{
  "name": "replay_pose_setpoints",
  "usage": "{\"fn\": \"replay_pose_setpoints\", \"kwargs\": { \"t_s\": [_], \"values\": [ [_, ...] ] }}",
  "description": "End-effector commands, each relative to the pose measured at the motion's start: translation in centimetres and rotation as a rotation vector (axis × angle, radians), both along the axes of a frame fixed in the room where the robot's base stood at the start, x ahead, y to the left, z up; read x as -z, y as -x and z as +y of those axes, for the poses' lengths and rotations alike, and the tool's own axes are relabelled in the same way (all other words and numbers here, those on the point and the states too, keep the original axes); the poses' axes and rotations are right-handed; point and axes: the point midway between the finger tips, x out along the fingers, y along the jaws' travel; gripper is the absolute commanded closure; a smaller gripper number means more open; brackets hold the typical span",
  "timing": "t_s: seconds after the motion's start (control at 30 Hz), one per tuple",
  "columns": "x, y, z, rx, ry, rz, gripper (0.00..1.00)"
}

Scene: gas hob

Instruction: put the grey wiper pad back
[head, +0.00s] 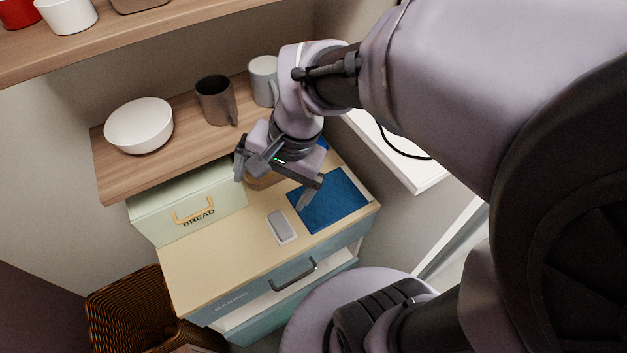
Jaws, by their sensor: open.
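The grey wiper pad (278,225) lies flat on a slightly larger pale rectangle (291,238) on the wooden top of the cabinet. It is left of a blue quilted mat (334,203), with a small gap between them. My gripper (271,188) is open, with its fingers spread, above the cabinet top and behind the pad in the picture. No pad is between its fingers. The right finger appears near the mat's left edge; I cannot tell its exact height.
A pale green bread box (188,205) stands at the left. A brown object (262,180) is partly hidden behind my gripper. The shelf (180,137) behind holds a white bowl (139,125) and two mugs. A drawer (293,281) is open at the front.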

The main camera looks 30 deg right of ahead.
Motion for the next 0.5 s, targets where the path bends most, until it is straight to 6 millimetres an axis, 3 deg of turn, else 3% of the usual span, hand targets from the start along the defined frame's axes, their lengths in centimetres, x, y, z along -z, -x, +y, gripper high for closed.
{"fn": "replay_pose_setpoints", "kwargs": {
  "t_s": [0.03, 0.13, 0.3, 0.5],
  "values": [
    [-3.4, 1.7, 0.8, -0.097, 0.055, -0.136, 0.0],
    [-5.9, 4.9, 1.9, -0.274, 0.147, -0.277, 0.0],
    [-7.1, 7.3, 2.4, -0.403, 0.222, -0.383, 0.0],
    [-7.1, 7.4, 2.4, -0.409, 0.225, -0.387, 0.0]
  ]
}}
